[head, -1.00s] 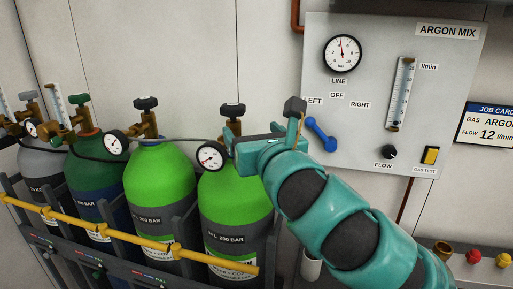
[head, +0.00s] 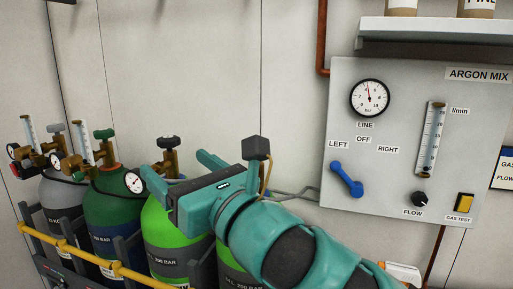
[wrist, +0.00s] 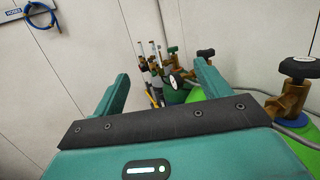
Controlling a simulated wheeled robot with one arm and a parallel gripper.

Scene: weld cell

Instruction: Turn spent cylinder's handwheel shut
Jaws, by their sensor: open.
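Two bright green cylinders stand at the right of the rack; the left one (head: 165,222) has a black handwheel (head: 168,142) on a brass valve. My gripper (head: 176,163) is open and empty beside that valve, its fingers pointing left. In the wrist view, a black handwheel (wrist: 298,67) on a brass valve stands right of the fingers. A smaller black handwheel (wrist: 205,53) shows behind the right fingertip. I cannot tell which cylinder is spent.
A grey cylinder (head: 62,198) and a dark green one (head: 108,212) stand further left, with regulators. A yellow bar (head: 75,248) runs along the rack front. The ARGON MIX panel (head: 400,150) with a blue lever (head: 346,180) is right. The wall above is clear.

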